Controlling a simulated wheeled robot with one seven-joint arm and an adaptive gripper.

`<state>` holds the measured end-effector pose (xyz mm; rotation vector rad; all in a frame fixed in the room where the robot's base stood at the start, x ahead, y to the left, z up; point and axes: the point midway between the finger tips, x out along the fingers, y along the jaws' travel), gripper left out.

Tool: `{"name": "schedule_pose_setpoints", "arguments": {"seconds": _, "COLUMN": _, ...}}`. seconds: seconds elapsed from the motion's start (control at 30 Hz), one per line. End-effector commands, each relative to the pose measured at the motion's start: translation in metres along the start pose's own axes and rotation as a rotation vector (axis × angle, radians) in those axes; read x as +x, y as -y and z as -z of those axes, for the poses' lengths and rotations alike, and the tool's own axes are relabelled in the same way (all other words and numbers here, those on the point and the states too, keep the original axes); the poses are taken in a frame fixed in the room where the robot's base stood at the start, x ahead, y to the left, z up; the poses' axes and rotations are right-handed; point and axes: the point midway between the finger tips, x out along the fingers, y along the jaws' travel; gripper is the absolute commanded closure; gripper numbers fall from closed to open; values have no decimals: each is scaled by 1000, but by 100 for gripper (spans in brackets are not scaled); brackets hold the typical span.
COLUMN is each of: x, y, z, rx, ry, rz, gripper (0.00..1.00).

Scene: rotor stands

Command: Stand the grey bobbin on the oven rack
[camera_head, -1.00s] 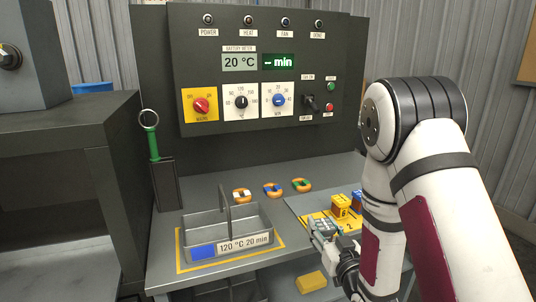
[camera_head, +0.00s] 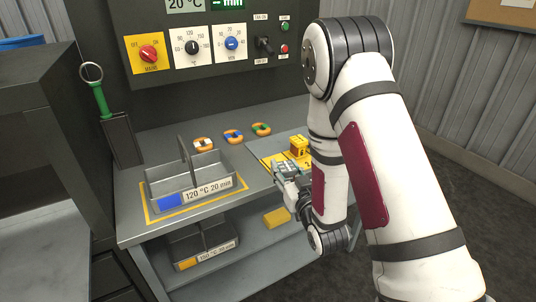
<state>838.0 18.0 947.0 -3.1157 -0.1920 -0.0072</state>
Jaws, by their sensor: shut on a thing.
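My gripper (camera_head: 287,172) is at the front left of the yellow board (camera_head: 264,160), low over the bench. It is shut on a small grey piece that I take to be the grey bobbin; the fingers largely hide it, so its shape and whether it touches the board cannot be told. A yellow bobbin (camera_head: 299,146) stands on the board just behind my gripper. I cannot make out an oven rack for certain.
A grey carrier with a handle (camera_head: 190,182), labelled 120 °C 20 min, stands left of my gripper. Several coloured rings (camera_head: 233,136) lie behind. A second carrier (camera_head: 205,250) and a yellow block (camera_head: 277,217) are on the lower shelf. A control panel (camera_head: 205,45) rises behind.

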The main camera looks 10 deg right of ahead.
Motion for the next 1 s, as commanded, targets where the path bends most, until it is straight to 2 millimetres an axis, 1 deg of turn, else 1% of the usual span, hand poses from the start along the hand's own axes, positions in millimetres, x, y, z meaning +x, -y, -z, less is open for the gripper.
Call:
{"name": "schedule_pose_setpoints", "arguments": {"seconds": 0.03, "x": 8, "y": 2, "z": -2, "rx": 0, "ry": -7, "rz": 26, "gripper": 98}}
{"name": "schedule_pose_setpoints", "arguments": {"seconds": 0.13, "x": 14, "y": 9, "z": 3, "rx": -2, "ry": -7, "rz": 78, "gripper": 98}}
{"name": "schedule_pose_setpoints", "arguments": {"seconds": 0.43, "x": 17, "y": 23, "z": 10, "rx": -16, "ry": 3, "rz": 178, "gripper": 98}}
{"name": "schedule_pose_setpoints", "arguments": {"seconds": 0.87, "x": 16, "y": 25, "z": 13, "rx": -19, "ry": 6, "rz": 191, "gripper": 98}}
{"name": "schedule_pose_setpoints", "arguments": {"seconds": 1.0, "x": 20, "y": 24, "z": 11, "rx": -20, "ry": 2, "rz": 193, "gripper": 98}}
